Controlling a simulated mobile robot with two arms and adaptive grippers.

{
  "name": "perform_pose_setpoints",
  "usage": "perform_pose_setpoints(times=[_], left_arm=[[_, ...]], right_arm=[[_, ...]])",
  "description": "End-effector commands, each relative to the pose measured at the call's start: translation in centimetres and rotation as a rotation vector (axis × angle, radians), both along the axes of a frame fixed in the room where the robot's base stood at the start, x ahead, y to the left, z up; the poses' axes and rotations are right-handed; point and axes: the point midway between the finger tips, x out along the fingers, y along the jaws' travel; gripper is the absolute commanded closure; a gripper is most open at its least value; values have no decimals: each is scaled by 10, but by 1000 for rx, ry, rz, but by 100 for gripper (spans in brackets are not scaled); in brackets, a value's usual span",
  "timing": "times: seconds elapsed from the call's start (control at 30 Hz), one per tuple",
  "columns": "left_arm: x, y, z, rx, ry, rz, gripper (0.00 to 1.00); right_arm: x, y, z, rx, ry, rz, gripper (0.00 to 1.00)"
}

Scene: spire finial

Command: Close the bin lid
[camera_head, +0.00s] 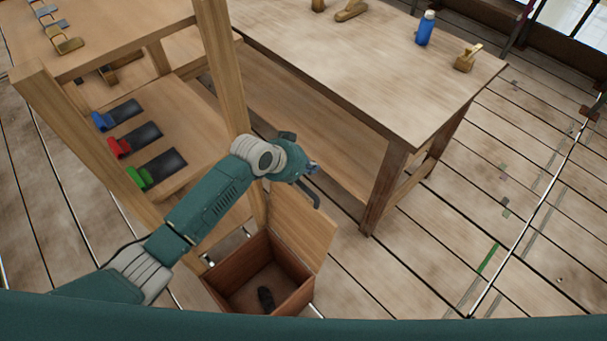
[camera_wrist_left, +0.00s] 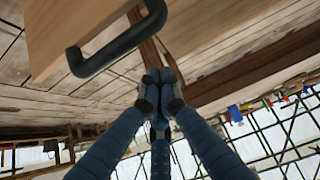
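The wooden bin (camera_head: 228,294) stands on the floor beside the shelf, with a dark object (camera_head: 266,298) inside. Its lid (camera_head: 302,228) stands open, raised at the bin's far right side. In the left wrist view the lid (camera_wrist_left: 60,30) shows at the upper left with a black bar handle (camera_wrist_left: 115,48). My left gripper (camera_head: 312,172) is at the lid's upper edge, partly hidden by its own wrist in the head view. In the wrist view its fingertips (camera_wrist_left: 160,78) meet with nothing seen between them, close beside the handle. My right gripper is out of view.
A wooden shelf (camera_head: 75,50) with brackets and blue, red and green-ended tools stands at left. A workbench (camera_head: 340,50) with a blue bottle (camera_head: 425,28) and a wooden plane (camera_head: 467,58) stands behind the lid. The plank floor at right is clear.

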Motion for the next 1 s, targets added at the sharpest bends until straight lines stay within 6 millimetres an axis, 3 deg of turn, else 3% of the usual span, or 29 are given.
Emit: perform_pose_setpoints(times=[0.1,0.2,0.4,1.0], left_arm=[[9,-9,-15,-1,1,2,100],[-5,5,-11,2,1,1,100],[-18,18,-12,1,-1,1,100],[-16,21,-16,-7,-8,1,100]], right_arm=[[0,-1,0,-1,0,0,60],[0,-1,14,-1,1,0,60],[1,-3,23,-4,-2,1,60],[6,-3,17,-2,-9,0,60]])
